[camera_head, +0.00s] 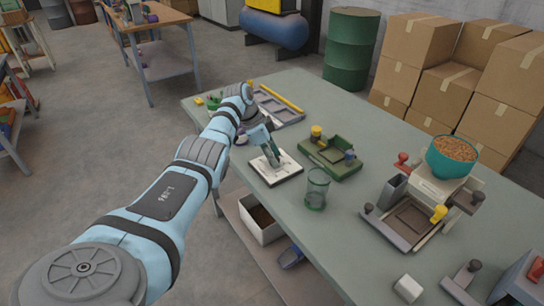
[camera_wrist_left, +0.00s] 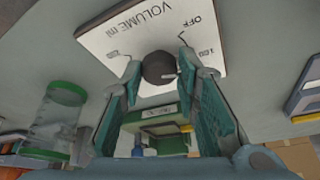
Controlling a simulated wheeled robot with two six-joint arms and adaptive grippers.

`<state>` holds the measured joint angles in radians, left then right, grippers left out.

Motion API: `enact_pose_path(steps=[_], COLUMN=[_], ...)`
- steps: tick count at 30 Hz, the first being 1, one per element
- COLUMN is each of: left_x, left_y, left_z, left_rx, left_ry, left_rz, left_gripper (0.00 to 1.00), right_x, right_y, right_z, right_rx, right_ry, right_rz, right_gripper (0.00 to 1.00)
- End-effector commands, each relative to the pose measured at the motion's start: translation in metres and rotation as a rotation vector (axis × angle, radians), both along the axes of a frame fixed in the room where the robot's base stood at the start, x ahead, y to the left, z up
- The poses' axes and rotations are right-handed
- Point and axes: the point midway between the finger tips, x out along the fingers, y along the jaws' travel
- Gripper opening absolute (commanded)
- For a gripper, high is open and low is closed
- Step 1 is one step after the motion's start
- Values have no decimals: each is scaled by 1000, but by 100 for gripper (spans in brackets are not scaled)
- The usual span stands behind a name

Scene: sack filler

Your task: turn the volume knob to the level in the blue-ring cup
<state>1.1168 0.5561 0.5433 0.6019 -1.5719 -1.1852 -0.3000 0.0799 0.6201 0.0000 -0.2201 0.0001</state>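The white volume panel (camera_head: 283,177) lies on the table, with a dark round knob (camera_wrist_left: 158,67) on it. In the left wrist view the panel (camera_wrist_left: 110,38) reads VOLUME, OFF and 100. My left gripper (camera_head: 268,146) points down over the panel. In the wrist view its fingertips stand on both sides of the knob, with narrow gaps showing; it looks open. A clear cup (camera_head: 317,186) stands right of the panel; its band looks green in the wrist view (camera_wrist_left: 67,93). I see no cup with a clearly blue ring. My right gripper is out of view.
A green tray fixture (camera_head: 333,160) lies behind the panel and cup. A filler stand with a teal bowl (camera_head: 452,158) of pellets is at the right. A small white block (camera_head: 408,288) is near the front edge.

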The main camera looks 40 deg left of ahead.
Motion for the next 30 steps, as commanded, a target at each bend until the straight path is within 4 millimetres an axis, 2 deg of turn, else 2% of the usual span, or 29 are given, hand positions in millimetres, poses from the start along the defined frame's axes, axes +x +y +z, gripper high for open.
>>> enact_pose_path(steps=[1, 3, 11, 14, 17, 24, 27, 30], left_x=[0, 0, 0, -2, -7, -26, -31, -34], left_y=[0, 0, 0, 3, 8, 25, 29, 31], left_z=[0, 0, 0, 8, 26, 87, 103, 110], left_rx=[0, 0, 0, 0, 3, 1, 0, -1], left_ry=[0, 0, 0, -3, -4, -4, -1, 0], left_rz=[0, 0, 0, 1, 1, 2, 1, 1], left_gripper=[40, 47, 47, 47, 47, 47, 47, 47], right_x=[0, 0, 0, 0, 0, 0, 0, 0], right_y=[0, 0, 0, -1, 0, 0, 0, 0], right_z=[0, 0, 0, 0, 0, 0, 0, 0], right_rx=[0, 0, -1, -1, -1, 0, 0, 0], right_ry=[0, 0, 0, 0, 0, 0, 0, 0], right_rz=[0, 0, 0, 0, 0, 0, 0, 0], right_gripper=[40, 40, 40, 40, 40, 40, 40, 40])
